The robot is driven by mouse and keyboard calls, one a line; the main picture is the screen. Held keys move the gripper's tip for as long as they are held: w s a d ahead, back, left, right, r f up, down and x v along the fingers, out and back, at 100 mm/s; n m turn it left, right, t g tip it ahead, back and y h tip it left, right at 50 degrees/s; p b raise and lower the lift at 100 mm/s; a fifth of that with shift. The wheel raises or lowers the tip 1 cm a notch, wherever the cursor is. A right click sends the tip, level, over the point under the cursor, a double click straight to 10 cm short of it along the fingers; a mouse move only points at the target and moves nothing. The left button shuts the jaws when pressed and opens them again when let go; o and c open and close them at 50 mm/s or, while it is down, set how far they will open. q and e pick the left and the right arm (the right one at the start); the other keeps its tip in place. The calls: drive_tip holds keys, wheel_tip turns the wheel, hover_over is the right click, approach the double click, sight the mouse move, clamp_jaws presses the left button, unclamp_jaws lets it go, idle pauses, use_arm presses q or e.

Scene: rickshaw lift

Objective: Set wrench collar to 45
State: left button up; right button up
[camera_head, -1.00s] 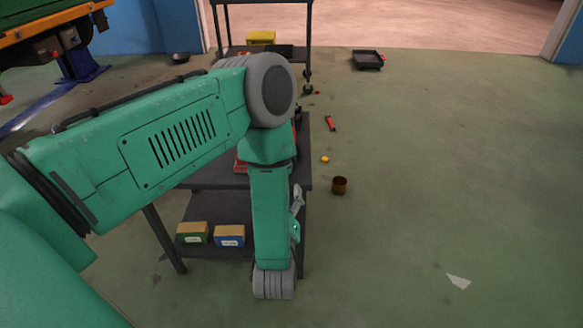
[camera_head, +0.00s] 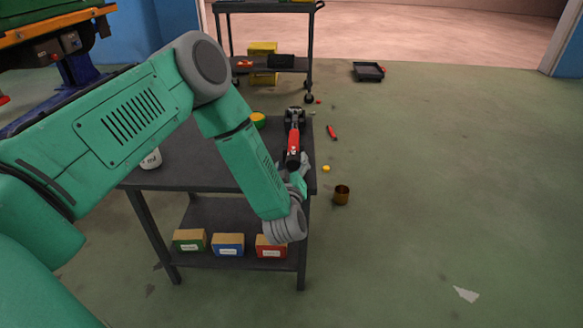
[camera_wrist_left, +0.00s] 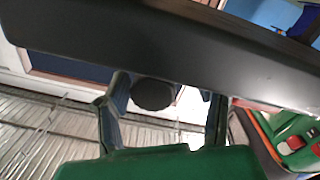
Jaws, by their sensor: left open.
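A red and black tool, which looks like the wrench (camera_head: 294,143), lies lengthwise on the dark cart top (camera_head: 190,165), near its right edge. Its collar and any scale marks are too small to read. My left gripper (camera_head: 304,168) is at the near end of the tool, partly hidden by my wrist. In the left wrist view my left gripper (camera_wrist_left: 164,100) is open, its fingers apart. A dark round end (camera_wrist_left: 152,94) shows between the fingers; I cannot tell whether it touches them. My right gripper is in neither view.
Green, blue and red-labelled boxes (camera_head: 228,245) stand on the cart's lower shelf. A brown cup (camera_head: 342,194) and a black tray (camera_head: 368,71) are on the floor. A second cart (camera_head: 268,65) stands behind. The floor at right is mostly clear.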

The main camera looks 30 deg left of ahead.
use_arm(q)
drive_tip(key=shift+d+r, duration=0.2)
drive_tip(key=shift+d, duration=0.3)
drive_tip(key=shift+a, duration=0.1)
drive_tip(key=c, duration=1.2)
drive_tip(key=shift+o, duration=0.2)
drive_tip(key=shift+a+f, duration=0.1)
drive_tip(key=shift+a, duration=0.2)
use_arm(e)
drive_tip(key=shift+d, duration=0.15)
use_arm(q)
drive_tip(key=shift+d+m+p, duration=0.25)
drive_tip(key=shift+m+p, duration=0.65)
drive_tip(key=shift+p, duration=0.2)
drive_tip(key=m+p, duration=0.5)
drive_tip(key=m, duration=0.1)
drive_tip(key=shift+a+m, duration=0.1)
drive_tip(key=shift+m, duration=0.2)
drive_tip(key=shift+m+g+p, duration=0.3)
drive_tip(key=shift+m+p, duration=0.15)
drive_tip(key=shift+m, duration=1.05)
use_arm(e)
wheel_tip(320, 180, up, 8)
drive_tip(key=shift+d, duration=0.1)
